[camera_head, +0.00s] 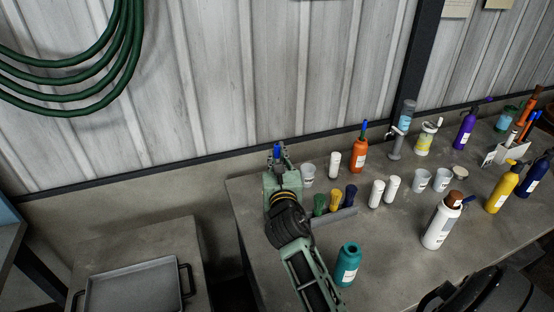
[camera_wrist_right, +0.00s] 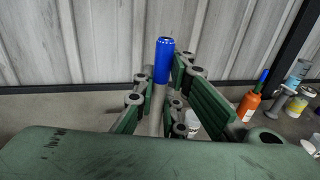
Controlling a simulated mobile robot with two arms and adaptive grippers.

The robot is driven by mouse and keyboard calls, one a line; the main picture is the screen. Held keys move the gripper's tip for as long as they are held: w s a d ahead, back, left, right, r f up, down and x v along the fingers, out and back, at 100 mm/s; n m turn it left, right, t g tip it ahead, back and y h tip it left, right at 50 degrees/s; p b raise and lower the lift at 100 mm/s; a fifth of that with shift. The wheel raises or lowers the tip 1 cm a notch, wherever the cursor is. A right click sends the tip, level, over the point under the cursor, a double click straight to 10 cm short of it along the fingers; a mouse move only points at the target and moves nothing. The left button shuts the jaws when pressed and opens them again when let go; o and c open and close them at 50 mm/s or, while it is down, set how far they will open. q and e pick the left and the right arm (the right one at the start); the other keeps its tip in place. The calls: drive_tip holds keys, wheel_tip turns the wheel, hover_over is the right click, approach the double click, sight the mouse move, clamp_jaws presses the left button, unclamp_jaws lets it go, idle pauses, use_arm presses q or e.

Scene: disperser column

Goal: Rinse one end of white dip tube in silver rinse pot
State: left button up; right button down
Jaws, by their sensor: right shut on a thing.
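My right gripper (camera_head: 279,153) is shut on an upright part with a blue top (camera_head: 277,151), at the far left corner of the table near the wall. In the wrist view the right gripper (camera_wrist_right: 165,95) has its fingers around a pale tube (camera_wrist_right: 155,118), which seems to be the white dip tube, below the blue cylindrical top (camera_wrist_right: 164,60). The tube's lower end is hidden behind the gripper body. A light grey cup (camera_head: 308,173) stands just right of the gripper; I cannot tell whether it is the silver rinse pot. My left gripper is not in view.
A grey rack (camera_head: 335,215) with green, yellow and blue pieces stands right of my arm. A teal bottle (camera_head: 347,265) stands near the front. White bottles, an orange bottle (camera_head: 360,155) and more cups (camera_head: 421,179) stand farther right. A metal tray (camera_head: 135,290) lies on the left bench.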

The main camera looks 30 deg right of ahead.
wheel_tip(320, 180, down, 6)
drive_tip(key=b, duration=0.4)
drive_tip(key=shift+s+r+b, duration=0.1)
drive_tip(key=shift+b, duration=0.2)
drive_tip(key=shift+a+f, duration=0.1)
drive_tip(key=shift+f, duration=0.3)
drive_tip(key=shift+f+b, duration=2.05)
drive_tip(key=shift+f, duration=0.5)
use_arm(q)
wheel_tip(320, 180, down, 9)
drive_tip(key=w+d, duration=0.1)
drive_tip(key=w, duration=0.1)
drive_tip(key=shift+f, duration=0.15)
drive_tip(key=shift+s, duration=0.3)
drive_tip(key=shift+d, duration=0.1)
